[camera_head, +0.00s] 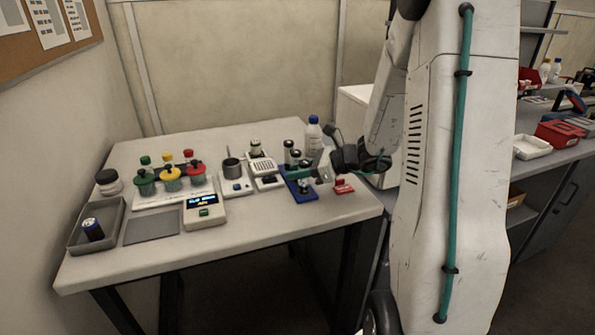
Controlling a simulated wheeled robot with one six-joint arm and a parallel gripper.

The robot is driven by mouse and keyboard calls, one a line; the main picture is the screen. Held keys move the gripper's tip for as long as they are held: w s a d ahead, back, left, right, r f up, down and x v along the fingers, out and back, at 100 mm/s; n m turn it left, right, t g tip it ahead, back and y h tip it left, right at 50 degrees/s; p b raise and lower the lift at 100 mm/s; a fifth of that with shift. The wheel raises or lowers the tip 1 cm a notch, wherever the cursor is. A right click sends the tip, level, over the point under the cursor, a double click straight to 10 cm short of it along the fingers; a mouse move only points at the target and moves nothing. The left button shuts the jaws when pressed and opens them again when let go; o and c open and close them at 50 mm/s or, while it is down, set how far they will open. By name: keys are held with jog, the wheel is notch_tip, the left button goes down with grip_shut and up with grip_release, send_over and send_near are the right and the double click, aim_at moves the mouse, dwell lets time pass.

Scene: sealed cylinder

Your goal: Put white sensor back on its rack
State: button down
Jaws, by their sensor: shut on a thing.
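The blue rack (304,196) lies near the right end of the table. Small dark cylinders with pale tops (289,150) stand at its back part.
A red block (343,187) sits just right of the rack, and a blue-capped bottle (313,134) stands behind. The table's front edge is clear.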

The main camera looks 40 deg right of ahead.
jog(key=shift+f, duration=0.15)
jog(key=c, duration=1.4)
grip_release()
